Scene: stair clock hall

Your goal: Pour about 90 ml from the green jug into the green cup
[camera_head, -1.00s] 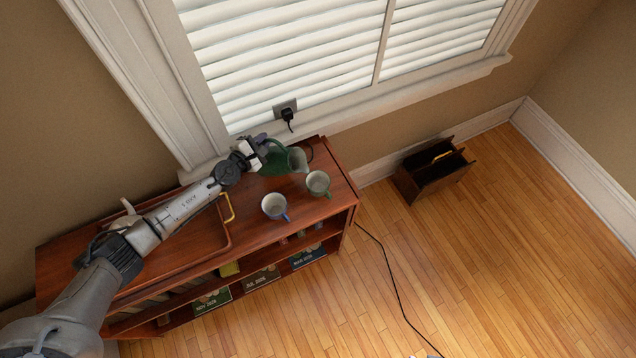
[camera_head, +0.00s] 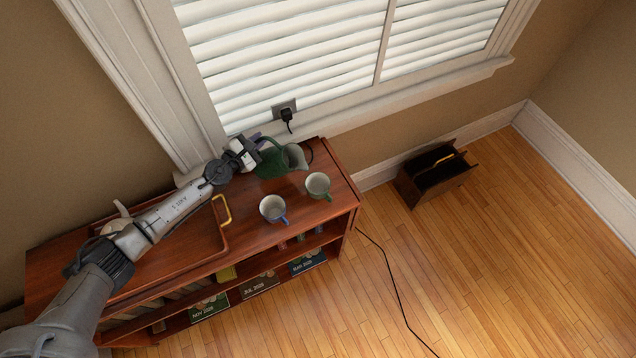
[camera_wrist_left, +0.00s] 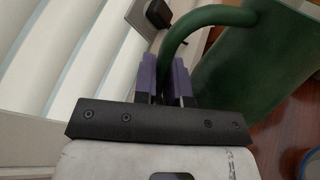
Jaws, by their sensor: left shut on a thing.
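The green jug (camera_head: 271,163) is at the back right of the cabinet top. A pale grey part at its right side looks like its open mouth, so it seems tilted right; I cannot tell whether its base touches the wood. My left gripper (camera_head: 252,150) is shut on the jug's handle; in the left wrist view the purple fingers (camera_wrist_left: 165,82) close around the handle beside the jug's body (camera_wrist_left: 258,72). The green cup (camera_head: 318,184) stands upright, right of and in front of the jug, apart from it. My right gripper is out of view.
A cup with a blue handle (camera_head: 273,208) stands left of the green cup. A wooden tray (camera_head: 222,236) with a brass handle lies left under my arm. A socket and plug (camera_head: 286,113) are on the wall behind. A dark wooden holder (camera_head: 420,183) stands on the floor.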

